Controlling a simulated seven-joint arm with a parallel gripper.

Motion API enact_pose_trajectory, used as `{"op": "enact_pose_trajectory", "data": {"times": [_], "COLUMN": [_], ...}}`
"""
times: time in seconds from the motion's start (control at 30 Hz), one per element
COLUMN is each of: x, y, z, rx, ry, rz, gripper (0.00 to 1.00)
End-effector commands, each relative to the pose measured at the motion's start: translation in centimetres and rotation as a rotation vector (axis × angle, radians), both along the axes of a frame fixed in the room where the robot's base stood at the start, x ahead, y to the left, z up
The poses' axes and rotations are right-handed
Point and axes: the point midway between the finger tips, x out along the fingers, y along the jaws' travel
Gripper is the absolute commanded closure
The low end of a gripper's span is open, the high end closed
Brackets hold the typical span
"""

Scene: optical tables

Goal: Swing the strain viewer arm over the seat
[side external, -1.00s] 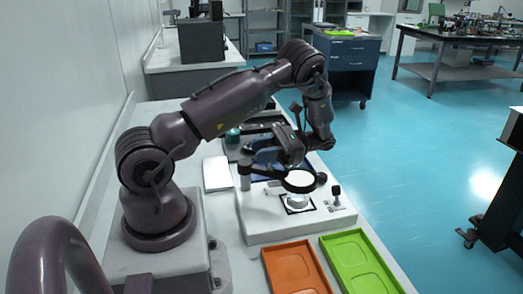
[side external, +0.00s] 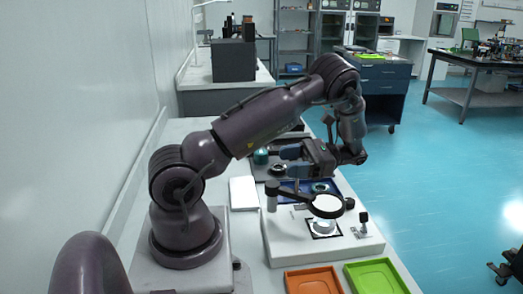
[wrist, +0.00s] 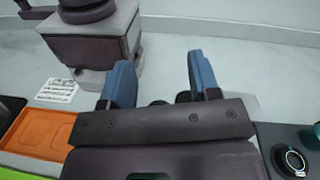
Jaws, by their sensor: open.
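The strain viewer is a white base (side external: 283,239) with a dark post (side external: 271,196) at its left. From the post a black viewer arm (side external: 292,193) reaches right to a dark ring with a pale lens (side external: 327,205). The ring is raised above the base, and in the side view it appears just above the seat (side external: 322,228), overlapping its far edge. My gripper (side external: 290,155) is above and behind the viewer arm, apart from it. In the wrist view its blue fingers (wrist: 160,82) are spread with nothing held; the gripper body hides most of the viewer there.
An orange tray (side external: 313,280) and a green tray (side external: 376,276) lie in front of the viewer. A small black knob (side external: 364,217) stands on the base's right. Behind are a blue tray (side external: 337,187) and a teal round item (side external: 261,156). A white sheet (side external: 243,192) lies left.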

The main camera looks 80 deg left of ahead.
Motion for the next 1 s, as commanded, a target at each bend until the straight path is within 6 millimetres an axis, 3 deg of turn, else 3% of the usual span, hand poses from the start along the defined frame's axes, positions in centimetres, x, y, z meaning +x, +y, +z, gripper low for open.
{"op": "enact_pose_trajectory", "data": {"times": [0.33,0.7,1.0], "x": [-4.1,-9.5,-10.8], "y": [-3.4,-7.9,-9.0], "z": [6.3,9.2,10.0], "rx": [-0.002,-0.002,0.0], "ry": [-0.003,0.0,0.001], "rz": [0.0,0.0,0.0], "gripper": [0.44,0.44,0.44]}}
